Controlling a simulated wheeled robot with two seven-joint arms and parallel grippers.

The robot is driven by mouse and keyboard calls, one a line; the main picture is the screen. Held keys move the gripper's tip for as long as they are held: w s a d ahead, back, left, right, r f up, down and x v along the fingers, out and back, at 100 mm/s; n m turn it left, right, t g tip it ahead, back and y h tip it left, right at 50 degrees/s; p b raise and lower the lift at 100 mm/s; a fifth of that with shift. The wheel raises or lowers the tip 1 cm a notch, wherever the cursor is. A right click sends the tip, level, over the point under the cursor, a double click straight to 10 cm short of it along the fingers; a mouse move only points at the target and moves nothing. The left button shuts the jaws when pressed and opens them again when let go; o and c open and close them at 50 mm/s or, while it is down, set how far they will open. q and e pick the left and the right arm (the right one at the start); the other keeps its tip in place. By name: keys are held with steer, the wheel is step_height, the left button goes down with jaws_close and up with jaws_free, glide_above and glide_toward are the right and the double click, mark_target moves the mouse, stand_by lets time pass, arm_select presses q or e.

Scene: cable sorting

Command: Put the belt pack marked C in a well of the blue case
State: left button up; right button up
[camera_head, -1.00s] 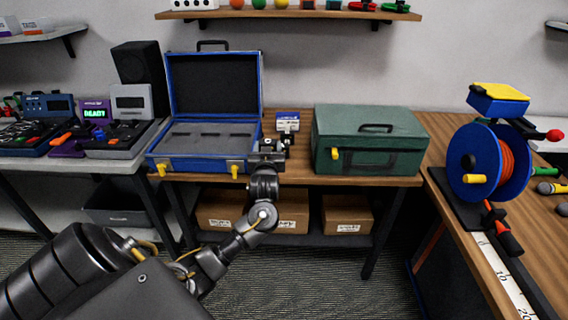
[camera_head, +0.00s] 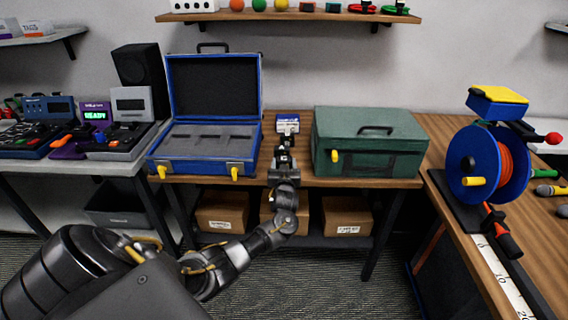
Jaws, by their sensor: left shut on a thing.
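The blue case (camera_head: 205,167) stands open on the wooden table, its lid upright at the back. Its grey insert has several wells, with no pack clearly visible in them. My left gripper (camera_head: 285,146) is to the right of the case, near the table's front edge. The mark C cannot be read. My right gripper is not in view.
A closed green case (camera_head: 368,140) stands close to the right of the gripper. A blue cable reel (camera_head: 486,165) is on the right table. Devices (camera_head: 120,135) fill the left table. A shelf (camera_head: 290,16) hangs above. Cardboard boxes (camera_head: 222,212) sit below.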

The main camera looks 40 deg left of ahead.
arm_select(q)
steer(key=shift+f, duration=0.2)
steer(key=o, duration=1)
steer(key=shift+o, duration=0.3)
steer(key=shift+r, duration=0.1)
steer(key=shift+b, duration=0.35)
steer(key=v, duration=1.1)
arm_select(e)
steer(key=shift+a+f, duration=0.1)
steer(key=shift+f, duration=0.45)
